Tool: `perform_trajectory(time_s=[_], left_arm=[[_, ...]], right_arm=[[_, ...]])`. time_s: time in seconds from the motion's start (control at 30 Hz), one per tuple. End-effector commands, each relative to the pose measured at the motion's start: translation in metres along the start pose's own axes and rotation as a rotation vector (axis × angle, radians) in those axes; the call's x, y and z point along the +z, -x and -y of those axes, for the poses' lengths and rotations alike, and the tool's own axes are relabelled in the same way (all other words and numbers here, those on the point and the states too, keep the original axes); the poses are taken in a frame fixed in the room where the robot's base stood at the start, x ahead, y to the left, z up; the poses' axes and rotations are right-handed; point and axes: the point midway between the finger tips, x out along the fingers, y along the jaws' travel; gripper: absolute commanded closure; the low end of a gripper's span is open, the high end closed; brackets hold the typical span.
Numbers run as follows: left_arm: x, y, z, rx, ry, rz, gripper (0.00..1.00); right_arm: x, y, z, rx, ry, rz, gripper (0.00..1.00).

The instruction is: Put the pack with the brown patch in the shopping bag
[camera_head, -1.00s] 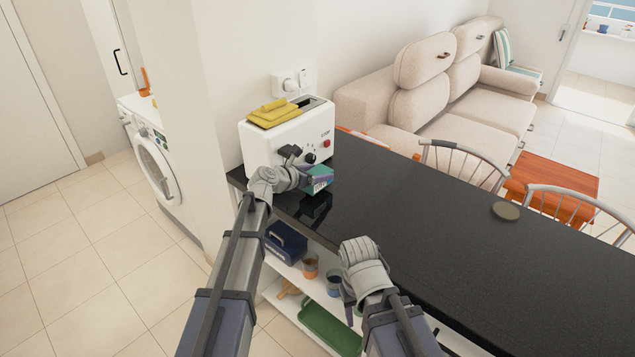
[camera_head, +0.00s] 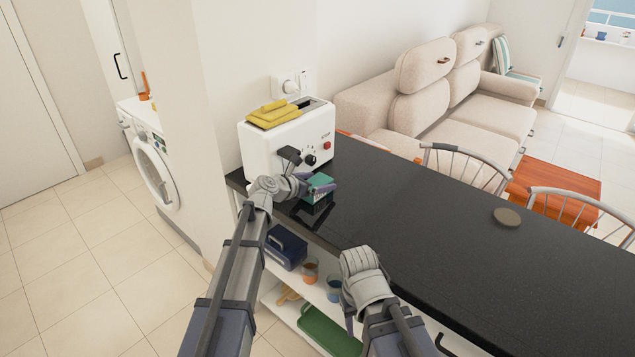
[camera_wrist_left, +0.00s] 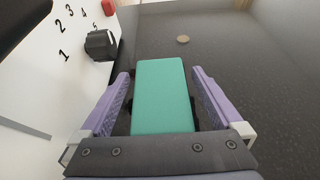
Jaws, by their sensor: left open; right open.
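A teal pack (camera_head: 319,188) is at the counter's near end, in front of the toaster. In the left wrist view the pack (camera_wrist_left: 162,95) shows a plain teal face; no brown patch shows on it. My left gripper (camera_head: 308,187) is open, with its purple fingers on either side of the pack; in the wrist view a gap shows beside each finger. My right gripper (camera_head: 349,310) is open, low by the counter's front edge, its fingers partly hidden by its own hand. No shopping bag is in view.
The white toaster (camera_head: 262,150) with yellow cloths (camera_head: 274,114) on top stands close behind my left gripper. A round brown disc (camera_head: 507,217) lies on the black counter (camera_head: 430,240), otherwise mostly clear. Shelves below hold a blue box (camera_head: 287,247), cups and a green tray (camera_head: 328,330).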

Motion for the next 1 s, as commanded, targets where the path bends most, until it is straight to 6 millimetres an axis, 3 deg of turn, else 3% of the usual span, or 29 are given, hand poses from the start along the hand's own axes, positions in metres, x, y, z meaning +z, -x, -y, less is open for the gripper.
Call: perform_trajectory(time_s=[0.17, 0.5, 0.7, 1.0], left_arm=[[0.005, 0.005, 0.0, 0.0, 0.0, 0.0, 0.0], [0.005, 0.074, 0.002, 0.002, 0.001, 0.0, 0.0], [0.004, 0.105, 0.001, 0.001, 0.0, 0.0, 0.0], [0.003, 0.121, 0.0, 0.0, 0.0, 0.0, 0.0]], right_arm=[[0.0, 0.006, -0.001, 0.0, 0.0, 0.0, 0.5], [0.002, 0.033, -0.003, 0.0, 0.0, 0.0, 0.5], [0.003, 0.044, -0.004, 0.0, -0.001, 0.0, 0.5], [0.003, 0.049, -0.005, 0.0, -0.001, 0.0, 0.5]])
